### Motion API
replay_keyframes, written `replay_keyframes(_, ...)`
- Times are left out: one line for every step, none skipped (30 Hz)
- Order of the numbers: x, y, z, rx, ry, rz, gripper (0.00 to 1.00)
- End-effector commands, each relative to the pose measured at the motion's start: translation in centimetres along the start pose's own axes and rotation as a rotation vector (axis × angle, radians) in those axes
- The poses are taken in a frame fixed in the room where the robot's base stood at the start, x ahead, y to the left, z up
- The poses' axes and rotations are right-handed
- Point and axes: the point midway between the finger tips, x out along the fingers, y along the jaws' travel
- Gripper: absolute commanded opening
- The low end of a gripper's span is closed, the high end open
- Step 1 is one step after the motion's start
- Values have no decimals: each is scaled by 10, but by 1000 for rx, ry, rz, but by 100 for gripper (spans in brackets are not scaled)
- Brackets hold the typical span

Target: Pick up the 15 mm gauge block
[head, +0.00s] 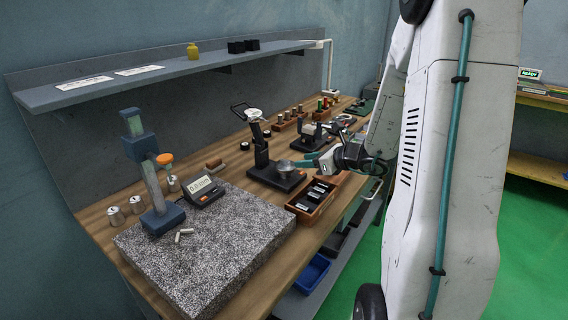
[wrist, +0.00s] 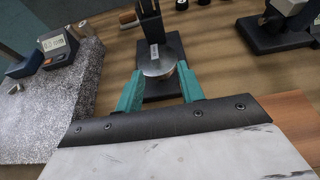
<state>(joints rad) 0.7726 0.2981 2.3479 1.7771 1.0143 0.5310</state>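An open wooden box (head: 332,203) with several small blocks in dark slots sits at the bench's front edge in the head view. Some blocks (head: 318,190) show pale faces. Their markings are too small to read, so I cannot tell which is the 15 mm gauge block. My gripper (head: 304,164) hangs above and behind the box. In the wrist view my gripper (wrist: 160,76) has its two teal fingers spread, with nothing held. A round metal disc (wrist: 157,62) shows beyond the gap between the fingertips.
The disc belongs to a black stand (head: 262,155) left of the box. A speckled granite plate (head: 225,250) carries a blue column stand (head: 160,218), a digital display (head: 203,190) and small metal pins (head: 184,233). A blue bin (head: 311,272) sits below the bench.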

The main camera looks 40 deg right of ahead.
Motion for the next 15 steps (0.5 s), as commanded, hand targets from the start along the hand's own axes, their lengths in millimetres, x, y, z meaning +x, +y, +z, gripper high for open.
replay_keyframes(6,2,0,-2,1,3,38)
replay_keyframes(10,3,0,-2,2,4,38)
replay_keyframes(16,4,1,-2,2,4,38)
replay_keyframes(20,5,2,-2,2,5,38)
replay_keyframes(25,6,2,-3,2,5,38)
replay_keyframes(32,8,4,-3,1,6,38)
replay_keyframes(36,9,4,-3,1,6,38)
replay_keyframes(40,8,3,-3,1,5,38)
replay_keyframes(45,8,3,-3,2,5,38)
replay_keyframes(48,8,3,-4,2,5,38)
replay_keyframes(50,8,3,-4,2,4,38)
replay_keyframes(53,8,4,-4,1,3,38)
replay_keyframes(54,7,4,-4,1,2,38)
replay_keyframes(54,7,4,-4,1,2,38)
replay_keyframes(54,7,4,-4,1,2,38)
